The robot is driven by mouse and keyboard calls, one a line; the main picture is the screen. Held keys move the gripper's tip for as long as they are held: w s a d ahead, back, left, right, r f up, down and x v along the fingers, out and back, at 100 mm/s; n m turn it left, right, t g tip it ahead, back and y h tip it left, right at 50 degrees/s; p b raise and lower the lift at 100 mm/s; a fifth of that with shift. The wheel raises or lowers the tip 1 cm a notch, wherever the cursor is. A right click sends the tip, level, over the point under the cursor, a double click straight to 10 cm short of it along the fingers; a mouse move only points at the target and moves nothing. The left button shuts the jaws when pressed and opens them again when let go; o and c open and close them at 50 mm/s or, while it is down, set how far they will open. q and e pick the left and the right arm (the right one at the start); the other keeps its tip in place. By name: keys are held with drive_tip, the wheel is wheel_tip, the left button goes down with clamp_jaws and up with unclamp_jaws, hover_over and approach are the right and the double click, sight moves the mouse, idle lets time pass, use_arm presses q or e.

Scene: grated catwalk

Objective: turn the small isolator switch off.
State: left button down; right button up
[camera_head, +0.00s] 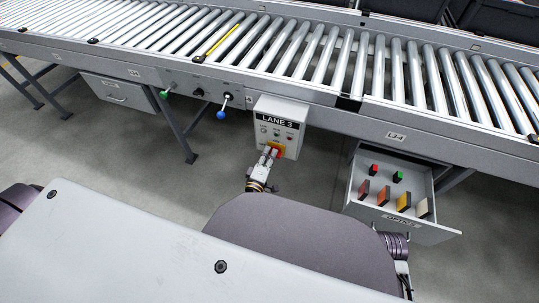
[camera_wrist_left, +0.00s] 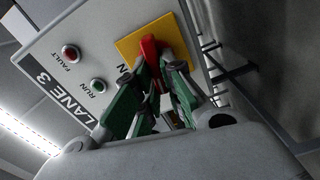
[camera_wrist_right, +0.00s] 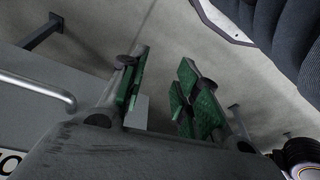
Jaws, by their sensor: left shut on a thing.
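The small isolator switch is a red handle (camera_wrist_left: 149,50) on a yellow plate (camera_wrist_left: 128,46), on the front of a grey box (camera_head: 281,113) labelled LANE 3. In the head view the red and yellow of the switch (camera_head: 277,147) show at the box's lower part. My left gripper (camera_head: 270,152) is at the switch, with its green-padded fingers (camera_wrist_left: 155,72) shut on the red handle from either side. The fingers hide part of the handle. My right gripper (camera_wrist_right: 158,72) is open, away from the box, with nothing seen held between its fingers.
The box hangs from a roller conveyor (camera_head: 330,65). Left of it are a blue-knobbed lever (camera_head: 221,114) and a green knob (camera_head: 164,94). An open drawer (camera_head: 441,232) with several coloured blocks juts out at right. A closed drawer (camera_head: 117,92) is at left. Conveyor legs stand below.

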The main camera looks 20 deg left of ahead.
use_arm(q)
drive_tip(key=shift+f+n, duration=0.15)
drive_tip(key=shift+n, duration=0.65)
use_arm(e)
drive_tip(key=shift+s+a+r, duration=0.1)
drive_tip(key=shift+r, duration=0.3)
use_arm(q)
drive_tip(key=c, duration=1.6)
unclamp_jaws()
drive_tip(key=shift+a, duration=0.1)
drive_tip(key=shift+o, duration=0.4)
use_arm(e)
drive_tip(key=shift+w+r, duration=0.1)
drive_tip(key=shift+w, duration=0.2)
drive_tip(key=shift+s, duration=0.3)
